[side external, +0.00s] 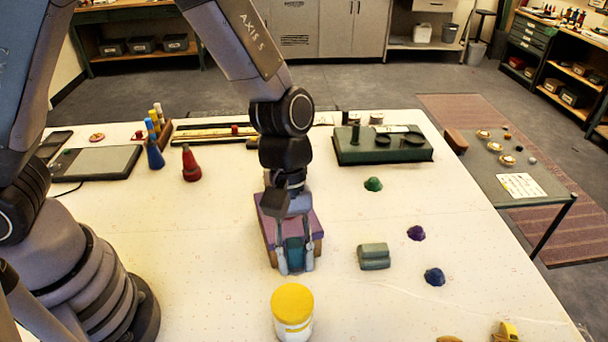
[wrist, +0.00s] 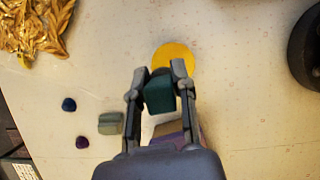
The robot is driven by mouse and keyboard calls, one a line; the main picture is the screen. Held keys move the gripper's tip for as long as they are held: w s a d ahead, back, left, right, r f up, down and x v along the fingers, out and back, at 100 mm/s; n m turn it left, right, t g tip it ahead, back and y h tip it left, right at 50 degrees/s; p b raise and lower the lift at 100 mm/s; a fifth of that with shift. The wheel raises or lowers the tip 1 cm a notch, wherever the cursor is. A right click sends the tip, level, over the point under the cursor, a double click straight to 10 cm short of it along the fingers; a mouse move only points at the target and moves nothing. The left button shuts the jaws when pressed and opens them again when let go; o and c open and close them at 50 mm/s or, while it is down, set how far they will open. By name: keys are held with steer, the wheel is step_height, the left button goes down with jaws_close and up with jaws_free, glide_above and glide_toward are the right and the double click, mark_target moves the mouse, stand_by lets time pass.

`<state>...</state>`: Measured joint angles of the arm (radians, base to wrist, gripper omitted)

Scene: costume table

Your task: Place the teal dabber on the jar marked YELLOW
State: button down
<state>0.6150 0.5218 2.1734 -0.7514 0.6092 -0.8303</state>
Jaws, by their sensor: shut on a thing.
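My gripper (side external: 295,262) is shut on a teal dabber (side external: 294,250), a small dark teal block held between the two fingers. In the wrist view the dabber (wrist: 160,96) sits between the fingertips, with a dark end pointing toward the yellow lid. A white jar with a yellow lid (side external: 292,304) stands upright at the front of the table. I can read no marking on it. In the side view the dabber is behind the jar and apart from it. In the wrist view the yellow lid (wrist: 176,57) lies just beyond my fingertips, partly covered by them.
A mauve box (side external: 268,229) is behind my gripper. A grey-green block (side external: 374,256), a blue lump (side external: 434,277), a purple lump (side external: 416,233) and a green lump (side external: 373,184) lie to the right. Gold fabric (wrist: 36,25) shows in the wrist view. The table left of the jar is clear.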

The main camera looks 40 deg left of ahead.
mark_target(293, 315)
steer(key=shift+m, duration=0.5)
steer(key=shift+s+f, duration=0.2)
steer(key=shift+f, duration=1.1)
steer(key=shift+s+f, duration=0.2)
steer(key=shift+f, duration=1.1)
steer(key=shift+s+f, duration=0.2)
steer(key=shift+f, duration=1.1)
steer(key=shift+f, duration=0.15)
steer(key=c, duration=0.9)
jaws_free()
steer(key=shift+c, duration=0.2)
